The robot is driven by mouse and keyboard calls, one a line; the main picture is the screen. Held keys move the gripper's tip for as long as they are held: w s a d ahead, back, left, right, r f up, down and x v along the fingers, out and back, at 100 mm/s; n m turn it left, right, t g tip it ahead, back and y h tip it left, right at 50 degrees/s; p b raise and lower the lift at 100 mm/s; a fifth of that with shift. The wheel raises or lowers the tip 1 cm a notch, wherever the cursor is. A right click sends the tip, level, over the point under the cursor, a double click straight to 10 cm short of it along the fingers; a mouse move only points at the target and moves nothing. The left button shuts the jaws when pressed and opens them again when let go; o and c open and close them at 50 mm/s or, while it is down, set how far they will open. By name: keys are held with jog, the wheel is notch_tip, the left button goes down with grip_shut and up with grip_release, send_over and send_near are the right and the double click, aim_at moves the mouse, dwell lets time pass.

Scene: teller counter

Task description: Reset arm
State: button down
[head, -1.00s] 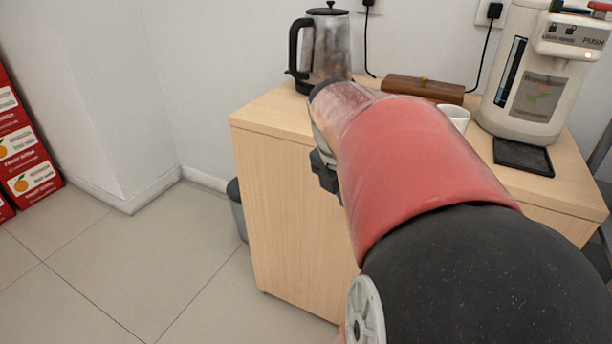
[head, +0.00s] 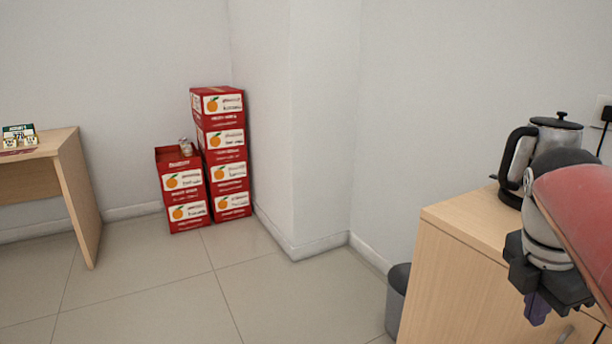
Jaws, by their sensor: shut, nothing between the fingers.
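My red and grey arm (head: 585,205) reaches in from the right edge of the head view, in front of the wooden cabinet (head: 455,280). My gripper (head: 537,312) hangs at its end, a black body with short purple fingers pointing down. The fingers are shut with nothing held. They show in front of the cabinet's face, below its top edge. The rest of the arm is cut off by the picture's edge.
A kettle (head: 535,150) stands on the cabinet, partly behind my arm. A grey bin (head: 398,290) stands beside the cabinet. Red boxes (head: 222,140) are stacked by the wall corner. A wooden desk (head: 75,180) is at far left. The floor between is clear.

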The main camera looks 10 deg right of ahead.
jog(key=a+f+m+t+y, duration=0.1)
jog(key=a+f+m, duration=0.2)
jog(key=a+m, duration=0.2)
jog(key=w+a+f+m+t, duration=0.1)
jog(key=a+f+m+t, duration=0.1)
jog(key=a+m, duration=0.4)
jog(key=a+f+m+t+y, duration=0.1)
jog(key=a+f+m, duration=0.4)
jog(key=a, duration=0.7)
jog(key=shift+w+a+m+t+y, duration=0.2)
jog(key=shift+w+m+t+y, duration=0.1)
jog(key=shift+m+t, duration=0.25)
